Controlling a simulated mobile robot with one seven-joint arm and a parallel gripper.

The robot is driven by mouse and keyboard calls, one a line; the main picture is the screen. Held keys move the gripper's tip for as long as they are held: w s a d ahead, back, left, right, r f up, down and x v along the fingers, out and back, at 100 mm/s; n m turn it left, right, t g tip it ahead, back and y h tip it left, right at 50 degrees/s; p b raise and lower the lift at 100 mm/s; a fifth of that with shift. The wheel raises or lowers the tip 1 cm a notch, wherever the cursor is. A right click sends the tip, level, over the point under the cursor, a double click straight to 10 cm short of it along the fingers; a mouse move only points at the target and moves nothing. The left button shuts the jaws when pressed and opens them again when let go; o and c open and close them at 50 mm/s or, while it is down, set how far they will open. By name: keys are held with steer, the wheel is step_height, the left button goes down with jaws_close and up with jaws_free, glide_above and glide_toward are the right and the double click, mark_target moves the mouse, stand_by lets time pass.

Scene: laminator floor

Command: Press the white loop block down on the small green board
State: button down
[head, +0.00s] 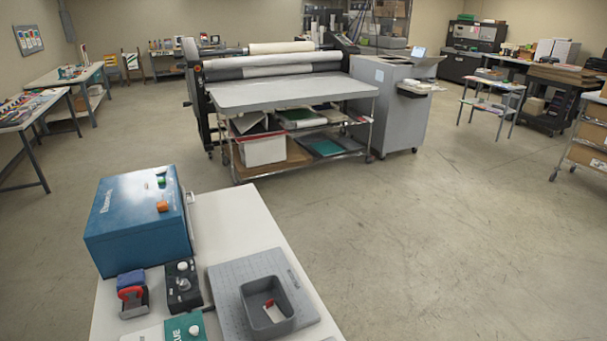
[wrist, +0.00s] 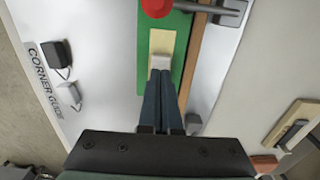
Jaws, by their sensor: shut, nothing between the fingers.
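The small green board (wrist: 146,78) lies under my gripper in the wrist view, with a pale cream strip (wrist: 162,40) on it. A small whitish block (wrist: 160,62), which looks like the white loop block, sits at the lower end of the strip, right at my fingertips. My gripper (wrist: 161,74) is shut and empty, its two fingers side by side and pointing at the block. I cannot tell whether the tips touch it. The fingers hide part of the board and perhaps part of the block. My gripper does not show in the head view.
A red knob (wrist: 156,7) and a grey metal bar (wrist: 226,12) are close to the board's top. A brown strip (wrist: 196,50) runs along its right side. A black block (wrist: 56,53) lies left. In the head view, a blue box (head: 140,220) and grey tray (head: 268,318) crowd the white table.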

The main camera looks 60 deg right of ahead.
steer(key=shift+r+p, duration=2.9)
steer(key=shift+r, duration=0.05)
steer(key=w+r+n+t+h+b, duration=0.1)
steer(key=w+r+t+h+b, duration=0.3)
steer(key=w+r, duration=0.7)
steer(key=w+r+n+t+y+b, duration=0.15)
steer(key=w+r+t, duration=0.5)
steer(key=w, duration=0.75)
steer(key=w+a+r+t+h+b, duration=0.1)
steer(key=w+a+r+t+b, duration=0.2)
steer(key=r, duration=1.1)
steer(key=a+r+n+t+b, duration=0.1)
steer(key=a+r+t, duration=0.25)
steer(key=r, duration=0.55)
steer(key=a+r+n+t+b, duration=0.1)
steer(key=a+r+t, duration=0.25)
steer(key=r, duration=0.45)
steer(key=s+a+r+n+t+y+b, duration=0.1)
steer(key=s+a+r+t, duration=0.2)
steer(key=s+r, duration=0.3)
steer(key=s+a+r+n+t+y+b, duration=0.1)
steer(key=s+a+r+t+y+b, duration=0.1)
steer(key=s+a+r+t, duration=0.2)
steer(key=s+a+r, duration=0.1)
steer(key=s+r, duration=0.2)
steer(key=r, duration=0.3)
steer(key=shift+s+r, duration=0.15)
steer(key=shift+r, duration=0.1)
